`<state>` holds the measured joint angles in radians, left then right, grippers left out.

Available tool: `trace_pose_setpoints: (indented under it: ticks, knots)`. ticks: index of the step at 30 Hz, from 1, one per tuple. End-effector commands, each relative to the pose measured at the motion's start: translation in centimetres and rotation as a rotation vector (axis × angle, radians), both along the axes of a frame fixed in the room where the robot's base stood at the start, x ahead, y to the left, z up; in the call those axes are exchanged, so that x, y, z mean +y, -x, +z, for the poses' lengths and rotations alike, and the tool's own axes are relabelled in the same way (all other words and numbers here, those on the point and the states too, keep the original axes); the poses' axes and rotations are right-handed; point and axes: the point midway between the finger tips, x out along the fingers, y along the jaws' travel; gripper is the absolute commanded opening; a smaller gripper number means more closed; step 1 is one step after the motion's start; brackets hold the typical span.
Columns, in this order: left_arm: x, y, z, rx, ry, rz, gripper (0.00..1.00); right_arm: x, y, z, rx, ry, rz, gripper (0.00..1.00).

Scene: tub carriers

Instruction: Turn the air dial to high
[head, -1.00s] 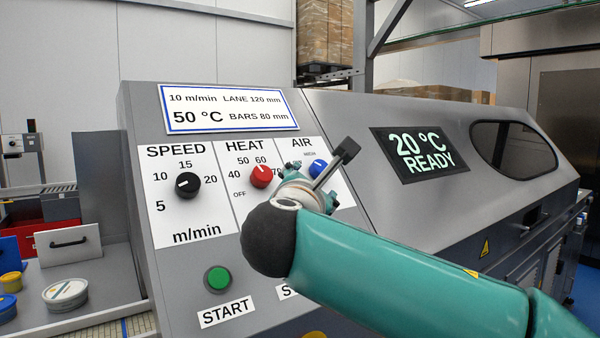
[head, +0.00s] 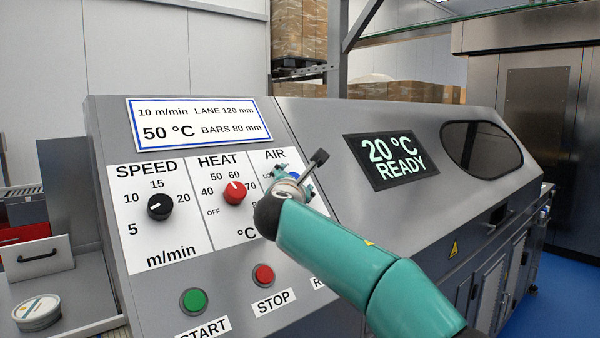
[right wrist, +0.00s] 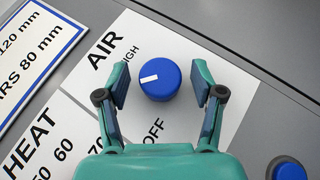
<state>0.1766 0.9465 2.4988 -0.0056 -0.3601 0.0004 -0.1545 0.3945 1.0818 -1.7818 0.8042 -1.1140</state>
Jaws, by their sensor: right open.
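The air dial is a blue knob (right wrist: 160,82) with a white mark, under the AIR heading on the panel. In the right wrist view its mark points left in the picture, below the word HIGH, toward the left-hand finger. OFF is printed below the dial there. My right gripper (right wrist: 162,85) is open, with one finger on each side of the dial and a gap on both sides. In the head view my right gripper (head: 299,167) covers most of the dial. My left gripper is not in view.
To the left on the panel are the black speed knob (head: 160,207) and red heat knob (head: 234,192). Below are the green start button (head: 194,301) and red stop button (head: 263,275). A screen (head: 391,160) reads 20 °C READY. Another blue button (right wrist: 289,171) is lower right.

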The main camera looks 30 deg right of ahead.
Motion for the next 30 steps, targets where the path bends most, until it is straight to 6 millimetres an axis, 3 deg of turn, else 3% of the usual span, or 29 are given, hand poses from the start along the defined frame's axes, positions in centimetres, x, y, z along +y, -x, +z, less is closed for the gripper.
trace_pose_setpoints:
  ticks: [13, 23, 24, 26, 30]
  knots:
    - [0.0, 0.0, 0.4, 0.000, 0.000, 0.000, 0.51, -0.6, -0.7, 0.0, 0.000, 0.000, 0.000, 0.66]
    - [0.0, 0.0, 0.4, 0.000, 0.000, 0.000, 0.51, -0.6, -0.7, 0.0, 0.000, 0.000, 0.000, 0.11]
    - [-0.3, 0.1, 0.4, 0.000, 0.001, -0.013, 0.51, -3.3, -0.4, -0.1, -0.001, 0.000, -0.014, 0.06]
    - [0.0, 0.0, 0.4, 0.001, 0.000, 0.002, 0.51, -1.8, -0.6, 0.0, -0.001, -0.001, -0.006, 0.07]
    - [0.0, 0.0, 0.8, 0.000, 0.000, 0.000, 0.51, -1.2, -0.5, 0.0, 0.003, -0.009, -0.015, 0.06]
